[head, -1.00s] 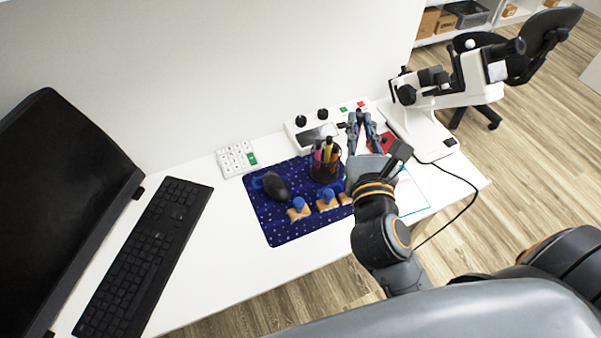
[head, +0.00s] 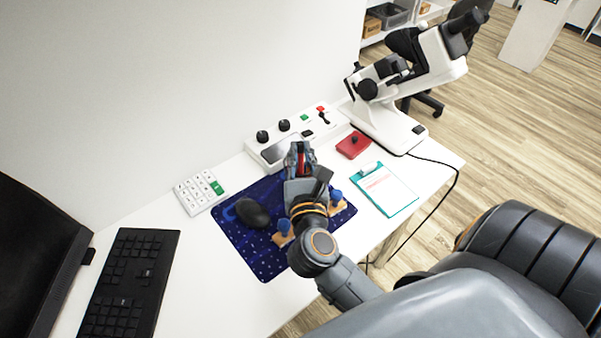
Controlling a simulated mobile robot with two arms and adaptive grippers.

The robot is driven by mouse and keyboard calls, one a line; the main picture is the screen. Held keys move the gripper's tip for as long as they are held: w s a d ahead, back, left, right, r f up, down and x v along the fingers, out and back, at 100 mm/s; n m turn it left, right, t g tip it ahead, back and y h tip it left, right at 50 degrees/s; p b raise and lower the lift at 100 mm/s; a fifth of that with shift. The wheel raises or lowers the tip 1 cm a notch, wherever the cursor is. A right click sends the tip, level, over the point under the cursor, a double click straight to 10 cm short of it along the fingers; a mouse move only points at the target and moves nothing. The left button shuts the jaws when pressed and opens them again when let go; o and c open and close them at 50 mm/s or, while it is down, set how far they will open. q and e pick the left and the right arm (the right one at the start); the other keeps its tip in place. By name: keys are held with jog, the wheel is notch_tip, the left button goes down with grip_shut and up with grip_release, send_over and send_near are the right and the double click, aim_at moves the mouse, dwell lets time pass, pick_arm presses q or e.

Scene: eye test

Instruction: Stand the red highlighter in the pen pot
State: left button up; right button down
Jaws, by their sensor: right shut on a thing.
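My right gripper (head: 300,150) is above the back of the dark blue mat (head: 262,262), in front of the white control box. It is shut on a slim red thing, which looks like the red highlighter (head: 303,164); only a short part shows between the fingers. The pen pot does not show; my gripper and wrist cover that part of the mat, so I cannot tell how the highlighter stands relative to it. My left gripper is not in view.
A black mouse (head: 252,213) and blue-knobbed wooden pieces (head: 283,228) lie on the mat. A keyboard (head: 130,280) lies at left.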

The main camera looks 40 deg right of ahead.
aim_at(301, 165)
notch_tip(301, 165, down, 4)
jog(key=shift+f+b, duration=0.2)
jog(key=shift+b, duration=0.4)
jog(key=shift+f, duration=0.3)
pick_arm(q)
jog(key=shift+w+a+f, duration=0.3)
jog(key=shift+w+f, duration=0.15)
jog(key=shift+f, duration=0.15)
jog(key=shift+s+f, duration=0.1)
pick_arm(e)
jog(key=shift+f, duration=0.1)
jog(key=shift+f, duration=0.2)
jog(key=c, duration=1.3)
grip_release()
jog(key=shift+r, duration=0.1)
jog(key=shift+c, duration=0.2)
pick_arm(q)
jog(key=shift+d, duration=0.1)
